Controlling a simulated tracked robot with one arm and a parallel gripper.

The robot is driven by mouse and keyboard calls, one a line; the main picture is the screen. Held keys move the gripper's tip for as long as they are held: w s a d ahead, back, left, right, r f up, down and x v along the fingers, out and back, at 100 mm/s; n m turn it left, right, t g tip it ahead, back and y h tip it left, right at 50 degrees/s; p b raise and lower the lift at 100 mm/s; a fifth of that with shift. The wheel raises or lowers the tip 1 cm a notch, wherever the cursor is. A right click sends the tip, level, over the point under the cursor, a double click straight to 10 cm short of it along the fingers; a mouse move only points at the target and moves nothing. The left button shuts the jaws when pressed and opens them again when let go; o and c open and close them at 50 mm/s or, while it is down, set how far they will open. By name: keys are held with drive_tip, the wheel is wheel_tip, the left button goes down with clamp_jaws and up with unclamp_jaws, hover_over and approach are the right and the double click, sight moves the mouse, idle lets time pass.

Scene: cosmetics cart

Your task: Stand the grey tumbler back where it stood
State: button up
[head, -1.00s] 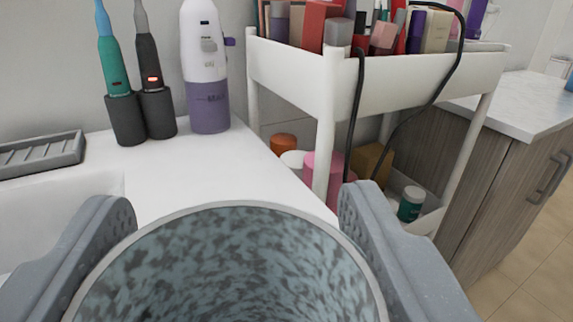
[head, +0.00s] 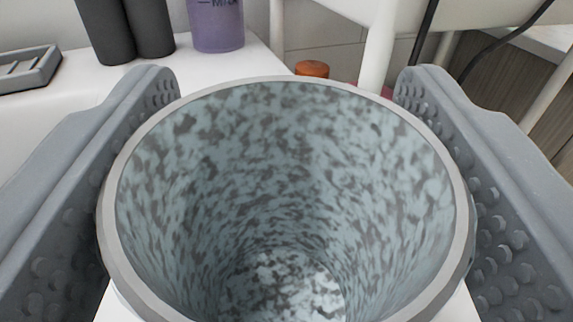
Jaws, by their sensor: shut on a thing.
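The grey tumbler (head: 285,180) fills the middle of the head view, and I look down into its open mouth. Its inside is speckled pale blue-grey and dark grey, and it looks empty. My gripper (head: 285,95) is shut on the tumbler, with one grey, studded finger against its left side and one against its right. The tumbler's base and what lies under it are hidden, so I cannot tell whether it touches the white counter (head: 215,72).
On the counter behind stand two dark toothbrush holders (head: 125,28) and a purple-based bottle (head: 215,25). A grey soap dish (head: 28,68) is at the left. A white cart (head: 378,45) with black cables stands at the right. An orange-lidded jar (head: 311,69) shows beyond the tumbler.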

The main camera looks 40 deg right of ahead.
drive_tip(key=shift+s+f, duration=0.1)
drive_tip(key=shift+f, duration=0.15)
drive_tip(key=shift+s+f, duration=0.1)
drive_tip(key=shift+f, duration=0.15)
drive_tip(key=o, duration=1)
drive_tip(key=shift+o, duration=1.2)
drive_tip(key=shift+s+f, duration=0.1)
drive_tip(key=shift+f, duration=0.1)
drive_tip(key=shift+r, duration=0.55)
drive_tip(key=v, duration=1.1)
drive_tip(key=shift+a+r, duration=0.2)
drive_tip(key=shift+a, duration=0.2)
drive_tip(key=shift+s, duration=0.1)
